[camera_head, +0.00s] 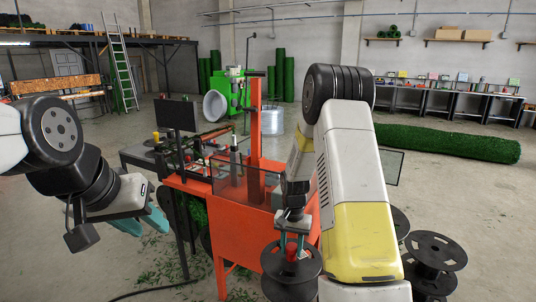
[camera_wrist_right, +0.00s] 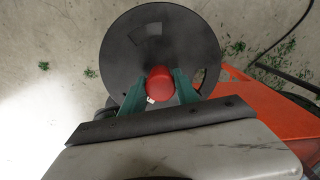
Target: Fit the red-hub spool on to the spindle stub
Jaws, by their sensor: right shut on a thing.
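The red-hub spool (camera_head: 290,277) is black with a red hub, at the lower middle of the head view, beside the orange machine's front. My right gripper (camera_head: 291,240) points down and is shut on its red hub. In the right wrist view the teal fingers (camera_wrist_right: 160,90) press on both sides of the red hub (camera_wrist_right: 160,80), with the black flange (camera_wrist_right: 150,40) beyond them. My left gripper (camera_head: 146,222) is at the left, empty, with its teal fingers apart. I cannot make out the spindle stub in either view.
The orange machine (camera_head: 240,225) stands in the middle, with a clear dark panel (camera_head: 245,184) and an upright post (camera_head: 255,130). Black spools (camera_head: 436,250) stand on the floor at the right. A black monitor (camera_head: 175,115) is behind the left arm. Green clippings litter the floor.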

